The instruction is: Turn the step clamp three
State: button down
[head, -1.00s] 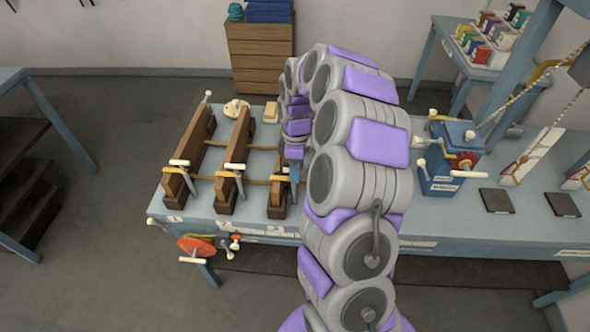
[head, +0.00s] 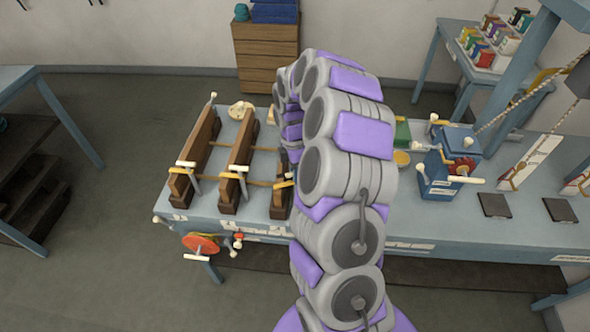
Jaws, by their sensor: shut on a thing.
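Three wooden rails stand side by side on a blue-grey bench (head: 440,220), each with a clamp at its front end. The left clamp (head: 186,166) and the middle clamp (head: 236,170) have white handles and yellow levers. Step clamp three (head: 283,185) is on the right rail (head: 280,203); its yellow lever shows, but my arm hides part of it. My gripper (head: 291,174) is at this clamp, shut on it. The fingertips are mostly hidden behind my arm, so the exact grip cannot be seen.
An orange wheel (head: 200,244) with a white handle projects from the bench front. A blue box with cranks (head: 447,165) and dark square pads (head: 495,205) are on the right. A wooden drawer cabinet (head: 266,58) stands behind.

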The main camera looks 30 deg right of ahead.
jog(key=shift+w+r+n+h+p, duration=0.15)
jog(key=shift+n+p, duration=0.4)
jog(key=shift+n, duration=0.3)
jog(key=shift+w+r+n+h+p, duration=0.15)
jog(key=shift+n+p, duration=0.35)
jog(key=shift+n, duration=0.35)
jog(key=shift+f, duration=0.15)
jog(key=c, duration=1.3)
grip_release()
jog(key=shift+o, duration=1.2)
jog(key=shift+w+f, duration=0.15)
jog(key=w+r+p, duration=0.1)
jog(key=w+r, duration=0.2)
jog(key=r, duration=1.4)
jog(key=shift+a, duration=0.25)
jog(key=shift+w, duration=0.1)
